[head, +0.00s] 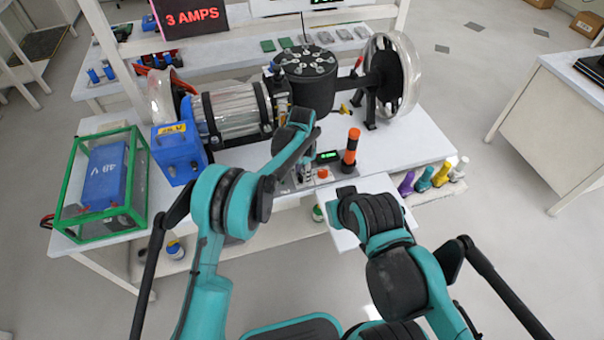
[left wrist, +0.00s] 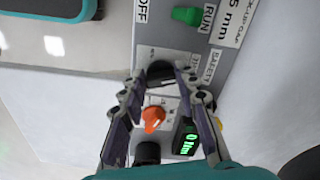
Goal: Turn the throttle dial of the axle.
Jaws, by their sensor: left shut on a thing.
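In the left wrist view a black dial (left wrist: 160,72) stands on the axle's grey control panel (left wrist: 172,40). My left gripper (left wrist: 163,80) is shut on this dial, with one finger on each side of it. Its own label is not readable, so I cannot confirm that it is the throttle. In the head view my left gripper (head: 304,172) reaches down to the panel, and my arm hides most of the dial. The axle's motor (head: 306,80) stands behind the panel. My right arm is at the lower right, and its fingers are hidden.
An orange knob (left wrist: 153,118) and a green-lit display (left wrist: 190,140) sit close to the dial. A green switch (left wrist: 187,15) is beside RUN. A black-and-orange post (head: 350,150) stands right of the panel. A blue box (head: 178,153) is left.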

